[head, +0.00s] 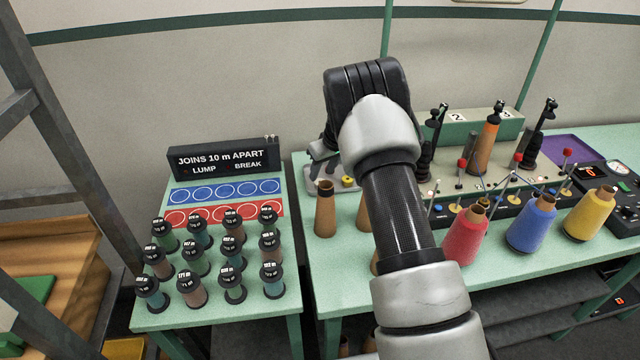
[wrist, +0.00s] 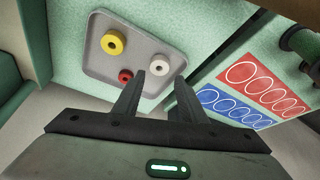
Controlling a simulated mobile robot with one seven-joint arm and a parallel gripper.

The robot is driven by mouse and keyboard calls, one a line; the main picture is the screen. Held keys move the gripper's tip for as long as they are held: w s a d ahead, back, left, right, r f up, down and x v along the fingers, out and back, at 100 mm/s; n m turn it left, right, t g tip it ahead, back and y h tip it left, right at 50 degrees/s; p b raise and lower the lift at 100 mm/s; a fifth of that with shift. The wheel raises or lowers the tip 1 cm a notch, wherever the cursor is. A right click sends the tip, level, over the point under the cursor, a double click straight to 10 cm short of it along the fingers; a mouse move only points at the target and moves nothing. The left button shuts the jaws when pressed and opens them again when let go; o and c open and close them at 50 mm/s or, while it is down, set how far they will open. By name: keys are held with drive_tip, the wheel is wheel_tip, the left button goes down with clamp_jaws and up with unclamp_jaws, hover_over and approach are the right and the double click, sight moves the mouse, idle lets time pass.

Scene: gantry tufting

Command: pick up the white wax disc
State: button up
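The white wax disc (wrist: 160,64), a small ring with a centre hole, lies on a grey tray (wrist: 98,68) in the wrist view. A yellow disc (wrist: 113,42) and a red disc (wrist: 125,76) lie on the same tray to its left. My gripper (wrist: 161,76) is open and empty, its two fingers apart. The white disc shows between and just beyond the fingertips; I cannot tell the height gap. In the head view, the tray (head: 323,189) and yellow disc (head: 347,181) show partly, and my arm hides the white disc.
Brown cones (head: 325,208) stand close in front of the tray. Red (head: 466,238), blue (head: 532,223) and yellow (head: 591,213) yarn cones stand to the right. Several labelled spools (head: 196,258) and a black sign (head: 223,158) occupy the left table.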

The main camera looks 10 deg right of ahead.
sight(321, 179)
drive_tip(key=x, duration=0.4)
drive_tip(key=shift+s+d+f+p, duration=0.1)
drive_tip(key=shift+d+f+p, duration=0.05)
drive_tip(key=shift+f+p, duration=0.2)
drive_tip(key=shift+c, duration=0.3)
drive_tip(key=c, duration=0.7)
drive_tip(key=shift+r, duration=0.1)
drive_tip(key=shift+c, duration=0.2)
